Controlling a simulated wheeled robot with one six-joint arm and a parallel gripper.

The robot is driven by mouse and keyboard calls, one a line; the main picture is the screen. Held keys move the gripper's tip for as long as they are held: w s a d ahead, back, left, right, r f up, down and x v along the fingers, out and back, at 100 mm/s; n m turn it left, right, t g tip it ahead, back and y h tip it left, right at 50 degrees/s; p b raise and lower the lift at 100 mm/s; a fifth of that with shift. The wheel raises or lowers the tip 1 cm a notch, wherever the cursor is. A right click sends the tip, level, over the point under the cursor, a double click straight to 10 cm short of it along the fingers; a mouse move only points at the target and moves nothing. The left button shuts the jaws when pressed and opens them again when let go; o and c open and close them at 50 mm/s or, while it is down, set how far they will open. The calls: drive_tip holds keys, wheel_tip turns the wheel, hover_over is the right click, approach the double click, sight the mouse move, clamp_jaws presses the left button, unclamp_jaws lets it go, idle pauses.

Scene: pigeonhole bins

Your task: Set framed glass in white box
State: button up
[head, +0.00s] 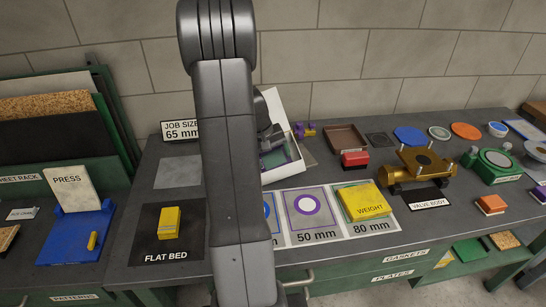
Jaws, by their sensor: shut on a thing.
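The white box (297,146) stands open on the bench behind my arm, its lid raised at the back. A flat pane with a purple and green edge, which looks like the framed glass (281,160), shows at the box's opening. My gripper (272,140) is over the box, just above the pane, and appears shut on it. My arm hides the left part of the box and pane. I cannot tell whether the pane touches the box floor.
Size cards (313,234) and a yellow weight (364,202) are in front. The press (75,205) and flat bed (150,240) are left.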

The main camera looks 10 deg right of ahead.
drive_tip(key=o, duration=1.1)
drive_tip(key=shift+o, duration=0.2)
drive_tip(key=shift+f, duration=0.25)
drive_tip(key=v, duration=1.4)
drive_tip(key=shift+b, duration=0.35)
drive_tip(key=shift+a+f, duration=0.1)
